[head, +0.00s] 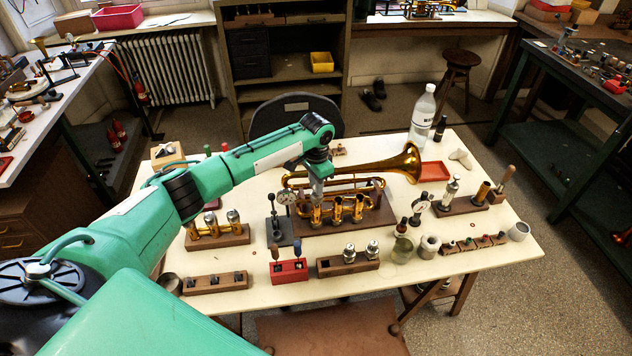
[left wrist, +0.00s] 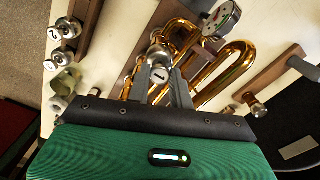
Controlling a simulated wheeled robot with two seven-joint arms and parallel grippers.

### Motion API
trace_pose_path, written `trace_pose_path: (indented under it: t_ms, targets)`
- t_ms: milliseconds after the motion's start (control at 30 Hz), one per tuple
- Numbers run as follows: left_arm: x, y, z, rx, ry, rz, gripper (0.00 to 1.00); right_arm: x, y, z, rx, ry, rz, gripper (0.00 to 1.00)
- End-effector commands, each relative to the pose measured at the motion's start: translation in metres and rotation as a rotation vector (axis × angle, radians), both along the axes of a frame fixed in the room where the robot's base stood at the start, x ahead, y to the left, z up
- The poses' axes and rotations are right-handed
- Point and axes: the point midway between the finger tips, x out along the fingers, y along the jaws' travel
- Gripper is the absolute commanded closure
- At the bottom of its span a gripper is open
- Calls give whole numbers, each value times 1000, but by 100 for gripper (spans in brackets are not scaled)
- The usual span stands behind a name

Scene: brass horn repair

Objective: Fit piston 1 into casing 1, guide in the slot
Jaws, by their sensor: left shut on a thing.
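The brass trumpet (head: 402,165) lies on a wooden stand in the middle of the table, with several upright casings. Casing 1 (head: 316,215) is the leftmost in the head view. My left gripper (head: 317,192) points down right above it. In the left wrist view my left gripper (left wrist: 162,88) is shut on piston 1 (left wrist: 159,96), whose pale top bears a "1". Fingers and arm hide most of the piston in the head view. I cannot tell how far it is inside the casing, nor see its guide or the slot. My right gripper is not in view.
A wooden block (head: 347,267) in front holds two more silver-topped pistons (head: 372,248). A red block (head: 289,272) with small tools stands left of it. A dial gauge stand (head: 278,234) is close beside the casings. The table front edge is mostly clear.

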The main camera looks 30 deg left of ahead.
Motion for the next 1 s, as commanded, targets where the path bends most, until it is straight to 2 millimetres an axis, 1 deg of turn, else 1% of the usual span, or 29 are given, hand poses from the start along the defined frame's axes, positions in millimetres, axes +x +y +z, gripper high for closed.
trace_pose_path:
  t_ms: [467, 500, 600, 867, 1000]
  targets:
    - [0, 0, -14, -1, 0, 0, 100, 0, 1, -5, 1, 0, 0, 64]
    - [0, 0, -13, -1, -1, 0, 71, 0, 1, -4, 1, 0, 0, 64]
    - [0, 0, -13, -1, -1, 0, 53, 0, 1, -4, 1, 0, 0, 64]
    - [0, 0, -13, 0, 0, 0, 53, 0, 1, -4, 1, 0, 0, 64]
    - [0, 0, -6, 0, -1, -1, 53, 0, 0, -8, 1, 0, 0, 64]
